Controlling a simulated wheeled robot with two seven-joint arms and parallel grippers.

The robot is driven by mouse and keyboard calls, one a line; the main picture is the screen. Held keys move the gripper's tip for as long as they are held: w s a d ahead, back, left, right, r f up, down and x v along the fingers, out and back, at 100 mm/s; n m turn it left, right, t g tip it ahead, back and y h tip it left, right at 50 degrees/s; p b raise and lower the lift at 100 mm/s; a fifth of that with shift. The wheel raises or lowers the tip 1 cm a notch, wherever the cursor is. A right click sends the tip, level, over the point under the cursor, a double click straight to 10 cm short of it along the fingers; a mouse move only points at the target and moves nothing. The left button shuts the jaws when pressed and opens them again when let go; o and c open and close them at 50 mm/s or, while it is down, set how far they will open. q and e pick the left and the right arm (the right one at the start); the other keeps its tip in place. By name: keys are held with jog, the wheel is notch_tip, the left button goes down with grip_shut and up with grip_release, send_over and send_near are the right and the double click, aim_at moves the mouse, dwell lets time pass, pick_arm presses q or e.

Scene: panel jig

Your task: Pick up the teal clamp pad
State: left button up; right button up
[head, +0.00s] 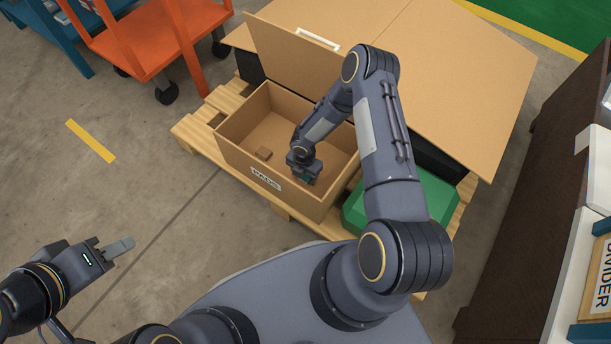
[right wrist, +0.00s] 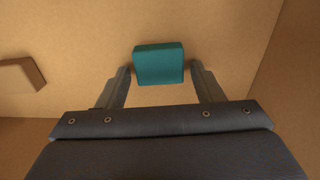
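The teal clamp pad (right wrist: 159,64) is a small block in the right wrist view, lying on the floor of the cardboard box (head: 268,187). In the head view only a sliver of it shows under my right gripper (head: 305,177), which reaches down into the box. My right gripper is open, with one finger on each side of the pad and a gap visible on both sides. My left gripper (head: 117,247) is at the lower left of the head view, out over the bare floor and away from the box; its finger spacing is unclear.
A brown block (head: 263,153) lies in the same box, left of the pad; it also shows in the right wrist view (right wrist: 20,75). The box walls surround my right gripper. A green case (head: 425,200) is right of the box, and an orange cart (head: 160,45) is beyond left.

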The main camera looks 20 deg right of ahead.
jog(key=c, duration=0.8)
jog(key=shift+r, duration=0.1)
